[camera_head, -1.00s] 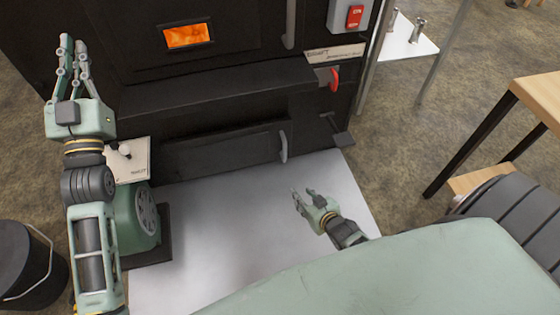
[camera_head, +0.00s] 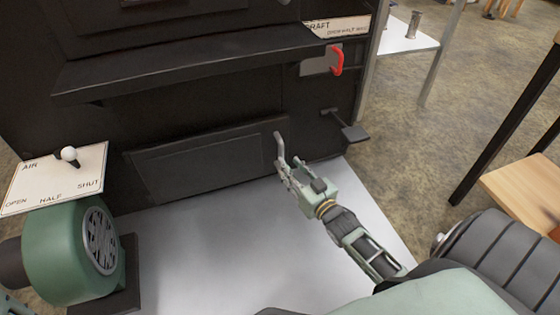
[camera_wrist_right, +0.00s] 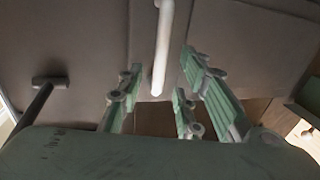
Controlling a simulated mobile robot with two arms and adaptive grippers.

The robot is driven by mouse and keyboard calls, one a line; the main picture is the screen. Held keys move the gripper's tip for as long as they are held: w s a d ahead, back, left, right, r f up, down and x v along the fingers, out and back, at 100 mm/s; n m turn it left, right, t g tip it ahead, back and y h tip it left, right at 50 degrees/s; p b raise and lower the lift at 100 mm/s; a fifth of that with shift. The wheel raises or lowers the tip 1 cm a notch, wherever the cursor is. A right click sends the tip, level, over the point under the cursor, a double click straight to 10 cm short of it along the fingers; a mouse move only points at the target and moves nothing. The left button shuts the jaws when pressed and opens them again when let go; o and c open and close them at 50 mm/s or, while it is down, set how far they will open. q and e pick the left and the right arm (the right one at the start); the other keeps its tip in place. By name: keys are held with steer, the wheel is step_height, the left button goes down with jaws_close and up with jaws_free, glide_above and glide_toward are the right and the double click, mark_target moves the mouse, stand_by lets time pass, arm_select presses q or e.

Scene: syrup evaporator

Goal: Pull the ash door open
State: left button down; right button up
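The ash door (camera_head: 205,162) is a wide, low dark panel at the bottom of the black evaporator front, and it looks closed. Its upright grey handle (camera_head: 280,146) is at the door's right end. My right gripper (camera_head: 289,166) is at the lower end of the handle, its fingers pointing toward the door. In the right wrist view the pale handle (camera_wrist_right: 163,45) comes down between the spread fingers (camera_wrist_right: 158,92). I see no finger closed on it. The fingers hide part of the handle's foot in the head view. My left gripper is not in view.
A green blower (camera_head: 65,255) with an air-setting plate (camera_head: 58,178) stands at the left. A dark ledge (camera_head: 190,62) juts out above the door. A red draft lever (camera_head: 337,60) and a small pedal (camera_head: 355,132) are to the right. The pale floor sheet (camera_head: 200,245) before the door is clear.

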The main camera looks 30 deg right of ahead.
mark_target(283, 157)
steer(key=w+b, duration=0.3)
steer(key=w, duration=0.3)
steer(key=shift+w+d+b, duration=0.1)
steer(key=shift+w+b, duration=0.05)
steer(key=shift+b, duration=0.15)
jaws_close()
